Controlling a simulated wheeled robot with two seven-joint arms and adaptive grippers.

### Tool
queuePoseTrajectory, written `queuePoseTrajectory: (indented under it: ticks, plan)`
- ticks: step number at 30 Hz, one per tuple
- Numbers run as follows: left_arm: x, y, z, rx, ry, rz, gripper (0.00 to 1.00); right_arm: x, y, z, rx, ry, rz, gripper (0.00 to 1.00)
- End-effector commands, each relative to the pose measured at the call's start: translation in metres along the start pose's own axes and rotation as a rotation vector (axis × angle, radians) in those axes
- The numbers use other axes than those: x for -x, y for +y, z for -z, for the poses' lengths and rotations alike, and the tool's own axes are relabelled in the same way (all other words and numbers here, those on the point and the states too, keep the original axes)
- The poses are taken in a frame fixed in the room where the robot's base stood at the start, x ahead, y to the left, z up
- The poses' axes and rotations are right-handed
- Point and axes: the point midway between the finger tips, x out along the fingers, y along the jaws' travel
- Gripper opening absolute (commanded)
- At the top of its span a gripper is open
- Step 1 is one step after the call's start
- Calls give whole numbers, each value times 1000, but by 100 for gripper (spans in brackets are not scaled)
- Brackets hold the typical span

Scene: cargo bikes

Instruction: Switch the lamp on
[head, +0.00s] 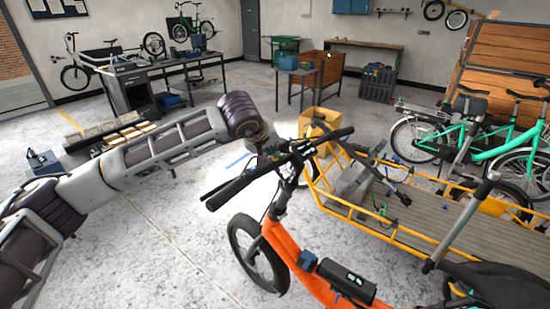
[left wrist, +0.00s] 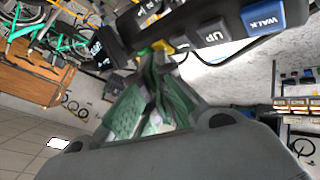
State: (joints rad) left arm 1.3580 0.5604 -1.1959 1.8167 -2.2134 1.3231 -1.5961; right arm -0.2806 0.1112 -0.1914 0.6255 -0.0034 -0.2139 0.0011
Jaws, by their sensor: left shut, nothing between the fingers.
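The orange cargo bike (head: 290,250) stands in the middle of the head view, its black handlebar (head: 235,187) under the end of my left arm. My left gripper (head: 274,148) is at the handlebar and small in that view. In the left wrist view my left gripper (left wrist: 152,78) is shut and empty, its green pads together. Its tips are close to a black control unit (left wrist: 185,25) with a grey UP button (left wrist: 208,35), a blue WALK button (left wrist: 262,18) and a yellow button (left wrist: 164,46). I cannot tell whether the tips touch the yellow button. I cannot identify the lamp. My right gripper is not in view.
The yellow cargo frame (head: 395,235) with its plank bed extends to the right. A turquoise bike (head: 500,150) stands behind it. A cardboard box (head: 320,122) is beyond the handlebar. A workbench (head: 190,68) is at the back left. The floor left of the bike is clear.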

Motion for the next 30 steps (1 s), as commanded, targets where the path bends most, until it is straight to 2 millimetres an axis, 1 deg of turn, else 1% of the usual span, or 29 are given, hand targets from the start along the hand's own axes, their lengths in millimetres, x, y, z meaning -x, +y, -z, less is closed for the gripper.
queuePoseTrajectory:
  ticks: [12, 25, 30]
  plan:
    - [7, 6, 6, 0, 0, 1, 0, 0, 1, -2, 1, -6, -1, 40]
    - [9, 7, 7, 0, 0, 0, 0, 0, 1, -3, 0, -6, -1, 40]
    - [14, 11, 11, 0, 0, -1, 0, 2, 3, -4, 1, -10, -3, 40]
